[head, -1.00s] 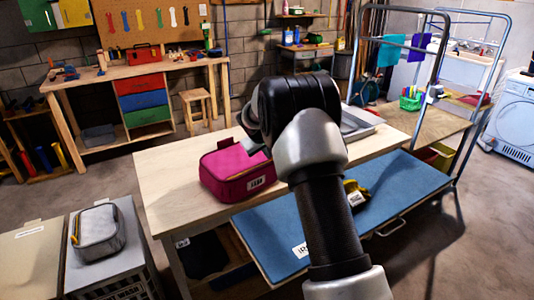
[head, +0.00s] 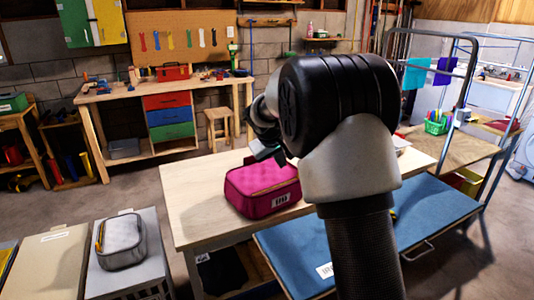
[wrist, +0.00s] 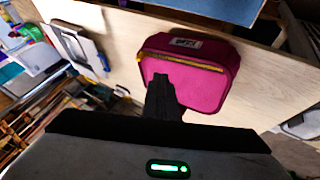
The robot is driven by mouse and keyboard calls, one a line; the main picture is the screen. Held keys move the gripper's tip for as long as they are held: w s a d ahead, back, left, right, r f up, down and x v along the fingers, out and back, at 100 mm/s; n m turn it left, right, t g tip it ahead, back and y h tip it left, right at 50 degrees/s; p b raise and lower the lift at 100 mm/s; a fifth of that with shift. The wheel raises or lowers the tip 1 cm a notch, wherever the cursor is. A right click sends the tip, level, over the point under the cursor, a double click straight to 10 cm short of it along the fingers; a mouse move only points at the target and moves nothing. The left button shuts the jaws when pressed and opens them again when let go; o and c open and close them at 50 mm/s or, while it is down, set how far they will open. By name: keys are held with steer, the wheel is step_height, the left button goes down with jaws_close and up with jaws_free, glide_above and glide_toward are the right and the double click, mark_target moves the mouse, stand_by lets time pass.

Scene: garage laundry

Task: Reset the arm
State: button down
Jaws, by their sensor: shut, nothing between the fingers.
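My arm rises in the middle of the head view and bends over the wooden table (head: 190,190). My gripper (head: 265,150) is partly hidden behind my arm in the head view, above and behind the pink case. In the wrist view my gripper (wrist: 165,90) shows as dark fingers, shut with nothing between them. The pink zipped case (head: 262,188) sits on the table; in the wrist view the case (wrist: 190,72) lies beyond the fingertips. I cannot tell the exact gap between them.
A blue panel (head: 300,255) is at the table's front. A grey case (head: 121,240) sits on a grey bin (head: 150,240) at left. A workbench (head: 120,95) and stool (head: 218,125) stand behind. A metal-framed cart (head: 470,90) is at right.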

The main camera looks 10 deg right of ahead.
steer(key=s+r+m+y+p, duration=0.1)
steer(key=s+r+p, duration=0.1)
steer(key=s+r, duration=0.7)
steer(key=s+r+m+p, duration=0.1)
steer(key=s+r+p, duration=0.2)
steer(key=s+r, duration=0.6)
steer(key=s+a+y+p, duration=0.1)
steer(key=s+p, duration=0.1)
steer(key=s, duration=1)
steer(key=s+a+f+m+y+p, duration=0.1)
steer(key=s+a, duration=0.1)
steer(key=s, duration=1)
steer(key=shift+f+g+y+p, duration=0.3)
steer(key=shift+g+p, duration=0.1)
steer(key=shift+s+a, duration=0.1)
